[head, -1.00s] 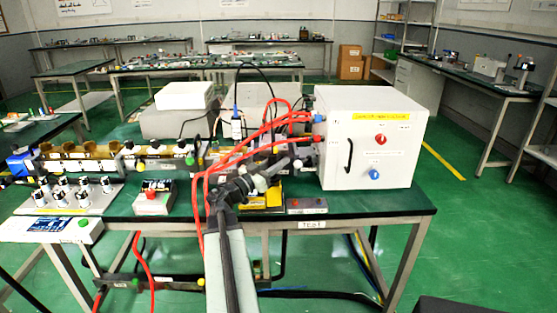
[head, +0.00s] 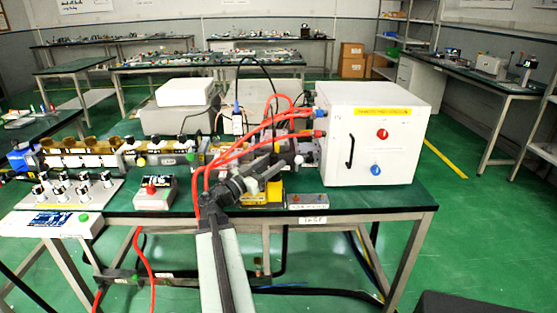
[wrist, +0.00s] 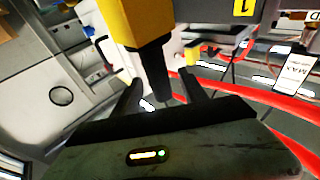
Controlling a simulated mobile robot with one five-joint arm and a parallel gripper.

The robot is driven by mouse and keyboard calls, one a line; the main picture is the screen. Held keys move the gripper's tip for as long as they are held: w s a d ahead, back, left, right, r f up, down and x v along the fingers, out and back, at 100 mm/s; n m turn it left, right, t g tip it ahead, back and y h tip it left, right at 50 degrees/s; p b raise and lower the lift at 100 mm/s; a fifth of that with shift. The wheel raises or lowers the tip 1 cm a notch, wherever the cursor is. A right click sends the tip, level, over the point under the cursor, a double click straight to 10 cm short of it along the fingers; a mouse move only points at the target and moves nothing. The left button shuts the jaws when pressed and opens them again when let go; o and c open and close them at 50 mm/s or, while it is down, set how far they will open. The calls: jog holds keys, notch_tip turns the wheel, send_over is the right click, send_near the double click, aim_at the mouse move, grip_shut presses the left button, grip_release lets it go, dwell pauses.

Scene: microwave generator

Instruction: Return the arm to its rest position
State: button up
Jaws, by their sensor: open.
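My arm (head: 222,262) reaches up from the bottom of the head view and bends at a dark joint near the table's front edge. My gripper (head: 290,160) is small there, over the bench among red hoses, left of the white box. In the wrist view my gripper (wrist: 160,88) has its two dark fingers apart. A yellow block (wrist: 133,22) with a black stem (wrist: 153,78) shows between and beyond them. I cannot tell whether the fingers touch it. No held object shows.
The white box (head: 395,130) with red and blue knobs stands close to my gripper. Red hoses (head: 245,150) loop around my arm and also cross the wrist view (wrist: 225,92). A small control box (head: 155,192) sits left of my arm.

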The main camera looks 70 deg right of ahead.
jog(key=v, duration=0.4)
jog(key=shift+a+b, duration=0.15)
jog(key=shift+b, duration=0.15)
jog(key=w+a+f+n+t+h, duration=0.1)
jog(key=w+a+n+t, duration=0.2)
jog(key=w, duration=0.5)
jog(key=w+a+t, duration=0.2)
jog(key=w+a, duration=0.4)
jog(key=w, duration=0.2)
jog(key=w+a+f+n+t+y, duration=0.3)
jog(key=w+a+f+t, duration=0.2)
jog(key=w+a+f, duration=0.7)
jog(key=w+a+f+n+t+y, duration=0.1)
jog(key=w+a+f+n+y, duration=0.2)
jog(key=a, duration=0.6)
jog(key=w+a+f+n+t+y, duration=0.1)
jog(key=a+f+n+y, duration=0.3)
jog(key=a, duration=0.6)
jog(key=s+a+f+n+g+y, duration=0.15)
jog(key=a+f+n+y, duration=0.3)
jog(key=a, duration=0.55)
jog(key=s+a+f+n+g+y, duration=0.15)
jog(key=a+f+n+y, duration=0.35)
jog(key=a, duration=0.6)
notch_tip(320, 180, up, 24)
jog(key=n+p, duration=0.1)
jog(key=p, duration=2.2)
jog(key=shift+s+d+t+h, duration=0.2)
jog(key=shift+t+h, duration=0.15)
jog(key=shift+t, duration=0.05)
